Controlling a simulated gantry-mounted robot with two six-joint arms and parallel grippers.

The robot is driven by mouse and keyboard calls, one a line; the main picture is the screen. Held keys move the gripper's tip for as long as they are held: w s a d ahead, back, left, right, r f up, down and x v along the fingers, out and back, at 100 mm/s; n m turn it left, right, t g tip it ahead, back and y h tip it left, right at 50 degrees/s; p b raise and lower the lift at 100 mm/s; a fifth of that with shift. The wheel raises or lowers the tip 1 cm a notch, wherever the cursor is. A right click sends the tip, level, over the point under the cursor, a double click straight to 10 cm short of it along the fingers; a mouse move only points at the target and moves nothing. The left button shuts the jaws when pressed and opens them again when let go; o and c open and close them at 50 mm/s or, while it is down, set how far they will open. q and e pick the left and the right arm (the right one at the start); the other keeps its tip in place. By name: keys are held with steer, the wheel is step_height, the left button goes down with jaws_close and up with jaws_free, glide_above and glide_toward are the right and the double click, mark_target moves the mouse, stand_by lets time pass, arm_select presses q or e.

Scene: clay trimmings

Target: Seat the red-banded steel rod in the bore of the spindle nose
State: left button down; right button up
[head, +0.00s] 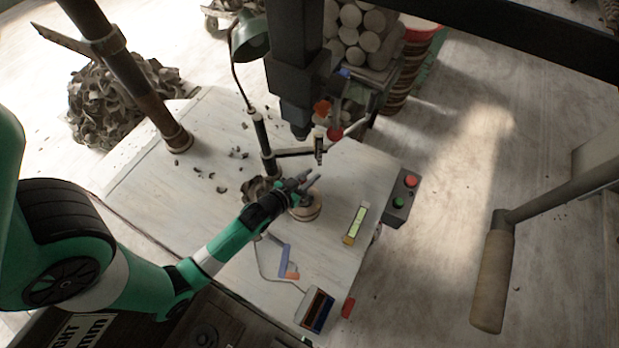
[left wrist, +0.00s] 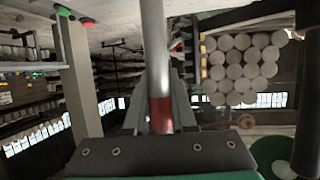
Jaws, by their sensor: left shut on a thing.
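My left gripper (head: 300,184) is shut on the steel rod (left wrist: 154,50), whose red band (left wrist: 161,112) shows between the fingers in the left wrist view. The rod runs away from the gripper towards the top of that view. In the head view the rod is small and hard to separate from the fingers. A dark machine head (head: 293,75) hangs above the white table, its narrow lower end behind the gripper; I take this for the spindle. Its bore is not visible. The rod looks apart from it. My right gripper is not in view.
A round tan base (head: 306,211) sits just below the gripper. A lamp post (head: 264,145) with a side arm stands close behind.

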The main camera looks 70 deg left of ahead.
arm_select(q)
steer(key=shift+f, duration=0.3)
steer(key=c, duration=1.2)
jaws_free()
steer(key=shift+f, duration=0.15)
steer(key=o, duration=0.5)
steer(key=shift+c, duration=0.2)
steer(key=shift+r, duration=0.35)
steer(key=v, duration=0.3)
steer(key=shift+s+d+p, duration=0.2)
steer(key=shift+s+p, duration=0.1)
steer(key=shift+s, duration=0.1)
